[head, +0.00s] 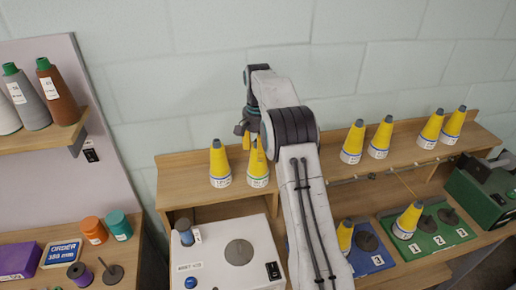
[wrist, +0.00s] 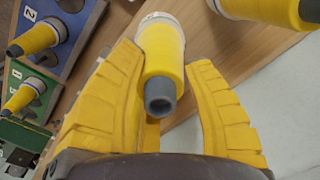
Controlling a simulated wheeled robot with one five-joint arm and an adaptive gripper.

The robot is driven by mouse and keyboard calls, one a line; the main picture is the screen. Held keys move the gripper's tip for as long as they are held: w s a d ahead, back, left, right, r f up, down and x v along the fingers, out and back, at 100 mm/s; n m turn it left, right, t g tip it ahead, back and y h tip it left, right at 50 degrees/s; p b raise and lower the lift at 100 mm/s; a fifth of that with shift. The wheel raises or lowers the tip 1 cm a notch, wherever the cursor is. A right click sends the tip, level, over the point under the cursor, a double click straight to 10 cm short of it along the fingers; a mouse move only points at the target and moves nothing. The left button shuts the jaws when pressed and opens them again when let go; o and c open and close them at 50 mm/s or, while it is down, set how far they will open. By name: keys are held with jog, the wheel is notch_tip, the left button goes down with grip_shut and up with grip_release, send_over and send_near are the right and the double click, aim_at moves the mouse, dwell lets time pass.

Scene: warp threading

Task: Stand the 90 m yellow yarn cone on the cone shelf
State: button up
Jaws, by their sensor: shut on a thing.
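My gripper (head: 250,140) is at the left part of the wooden cone shelf (head: 310,152), above a yellow yarn cone (head: 258,172) with a white label band. In the wrist view my yellow fingers (wrist: 163,62) are around this cone (wrist: 163,50), its grey tip pointing toward the camera. The cone is upright and its base appears to be on the shelf board. A second yellow cone (head: 220,166) stands close to its left. Several more yellow cones (head: 353,142) stand further right on the shelf. The metre figures on the labels are too small to read.
Below stand a white machine (head: 228,255), a blue board (head: 368,262) and a green board (head: 440,236), each board with a yellow cone. A dark green box (head: 485,190) is at right. Grey and brown cones (head: 58,92) stand on a left shelf. The shelf's middle is partly hidden by my arm.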

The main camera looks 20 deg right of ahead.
jog(key=o, duration=0.9)
jog(key=shift+r, duration=0.1)
